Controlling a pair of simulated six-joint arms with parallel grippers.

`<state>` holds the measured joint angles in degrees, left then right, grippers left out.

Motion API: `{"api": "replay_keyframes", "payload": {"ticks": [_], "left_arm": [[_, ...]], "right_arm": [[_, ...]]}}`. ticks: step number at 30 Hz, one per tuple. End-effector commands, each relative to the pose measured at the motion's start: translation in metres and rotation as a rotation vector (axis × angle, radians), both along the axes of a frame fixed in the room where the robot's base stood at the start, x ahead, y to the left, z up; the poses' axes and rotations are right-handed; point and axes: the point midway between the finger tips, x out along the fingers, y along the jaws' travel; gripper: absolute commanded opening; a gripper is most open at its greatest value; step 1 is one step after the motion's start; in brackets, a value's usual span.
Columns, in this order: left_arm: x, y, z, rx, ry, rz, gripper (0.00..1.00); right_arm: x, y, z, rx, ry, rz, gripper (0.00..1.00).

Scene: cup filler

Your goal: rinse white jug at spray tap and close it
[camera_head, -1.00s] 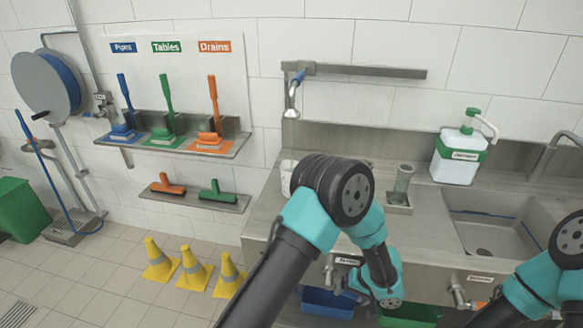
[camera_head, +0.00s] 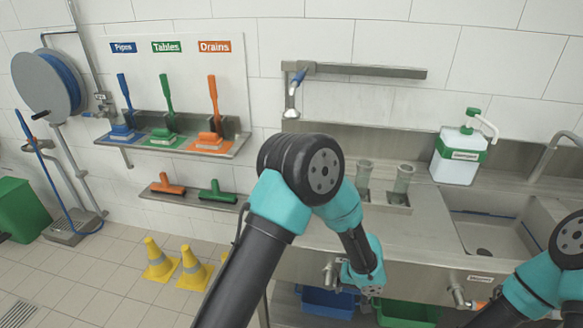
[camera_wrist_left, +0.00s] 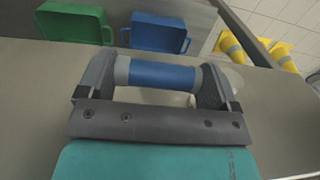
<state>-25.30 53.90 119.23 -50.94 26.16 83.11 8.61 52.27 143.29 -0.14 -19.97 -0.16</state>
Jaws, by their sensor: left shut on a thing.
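My left gripper (camera_head: 366,284) is low at the front of the steel counter, beside a metal tap valve (camera_head: 331,273). In the left wrist view my left gripper (camera_wrist_left: 158,82) is shut on a pale grey bar with a blue band (camera_wrist_left: 160,75), which looks like a tap lever. It lies level between the two fingers. The spray tap (camera_head: 292,92), with a blue grip, hangs from the wall rail; I cannot make out water under it. I cannot see the white jug; my left arm covers the counter there. My right gripper is out of view.
Two clear cups (camera_head: 402,180) stand at the back of the counter. A white and green pump bottle (camera_head: 459,152) stands beside the sink (camera_head: 490,232). Another valve (camera_head: 458,292) is on the front. Blue (camera_head: 328,302) and green (camera_head: 408,314) bins are below; yellow cones (camera_head: 159,260) stand left.

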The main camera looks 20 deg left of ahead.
Motion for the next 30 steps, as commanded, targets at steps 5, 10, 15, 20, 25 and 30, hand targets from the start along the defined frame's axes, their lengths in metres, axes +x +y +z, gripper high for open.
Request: {"api": "replay_keyframes", "payload": {"ticks": [5,10,15,20,25,30], "left_arm": [[-0.0003,0.0023,0.0067,-0.084,-0.012,0.002,0.59],[-0.0001,0.0018,0.0074,-0.087,-0.013,0.001,0.59],[0.0003,0.0028,0.0101,-0.113,-0.017,0.003,0.6],[0.0006,0.0025,0.0117,-0.132,-0.022,0.001,0.6],[0.0007,0.0024,0.0114,-0.131,-0.022,0.001,0.95],[0.0002,0.0023,0.0107,-0.132,-0.02,0.001,1.0]], "right_arm": [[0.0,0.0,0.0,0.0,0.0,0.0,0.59],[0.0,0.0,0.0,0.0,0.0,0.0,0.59],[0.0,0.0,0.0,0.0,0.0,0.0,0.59],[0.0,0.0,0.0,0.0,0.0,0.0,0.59],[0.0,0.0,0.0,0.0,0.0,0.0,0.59],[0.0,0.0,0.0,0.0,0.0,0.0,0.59]]}}
